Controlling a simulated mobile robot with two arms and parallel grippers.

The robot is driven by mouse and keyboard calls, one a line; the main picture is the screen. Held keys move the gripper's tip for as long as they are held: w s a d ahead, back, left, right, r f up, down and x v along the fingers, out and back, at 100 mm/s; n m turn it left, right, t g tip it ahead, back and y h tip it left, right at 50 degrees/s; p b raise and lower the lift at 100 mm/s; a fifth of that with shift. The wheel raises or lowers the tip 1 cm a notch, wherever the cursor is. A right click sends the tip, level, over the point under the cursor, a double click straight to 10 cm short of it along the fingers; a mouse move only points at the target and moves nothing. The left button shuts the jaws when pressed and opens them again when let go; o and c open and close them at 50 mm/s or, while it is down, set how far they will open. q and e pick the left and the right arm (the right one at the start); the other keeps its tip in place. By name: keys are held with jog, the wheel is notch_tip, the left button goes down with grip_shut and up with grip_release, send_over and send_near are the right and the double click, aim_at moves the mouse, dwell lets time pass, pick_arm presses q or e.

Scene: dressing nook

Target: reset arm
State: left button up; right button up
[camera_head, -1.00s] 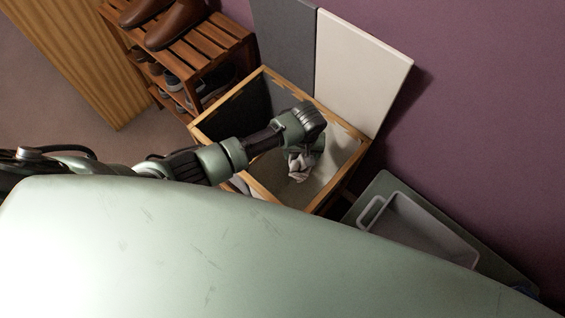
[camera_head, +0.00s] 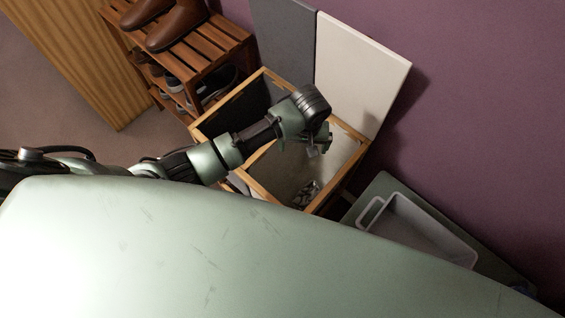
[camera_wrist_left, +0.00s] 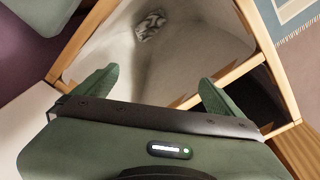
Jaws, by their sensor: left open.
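My left gripper (camera_head: 318,146) is over the light-lined compartment of a wooden-framed hamper (camera_head: 262,184). In the left wrist view its two green fingers (camera_wrist_left: 157,88) stand wide apart with nothing between them. A crumpled grey and white patterned cloth (camera_head: 307,192) lies down inside the light-lined compartment, apart from the gripper. It also shows in the left wrist view (camera_wrist_left: 150,25). My right gripper is not in view.
A dark-lined compartment (camera_head: 240,108) is beside the light one. Two lids, grey (camera_head: 283,40) and cream (camera_head: 358,70), stand open against the purple wall. A slatted shoe rack (camera_head: 195,60) stands at the upper left. A grey tray (camera_head: 425,232) lies right of the hamper.

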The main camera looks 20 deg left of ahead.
pick_arm(q)
jog(key=shift+r, duration=0.2)
dwell(0.3)
jog(key=s+r+m+h, duration=0.1)
jog(key=s+m+h, duration=0.15)
jog(key=s, duration=0.75)
jog(key=s+a+r+m+t+y, duration=0.25)
jog(key=s+a+r, duration=0.35)
jog(key=s+a, duration=0.5)
notch_tip(320, 180, down, 26)
jog(key=s+g, duration=0.2)
jog(key=s+a+f, duration=0.3)
jog(key=s+f, duration=1.2)
jog(key=s, duration=0.1)
jog(key=shift+s+f+m+g, duration=0.25)
jog(key=shift+f+m+g, duration=0.1)
jog(key=shift+g, duration=0.1)
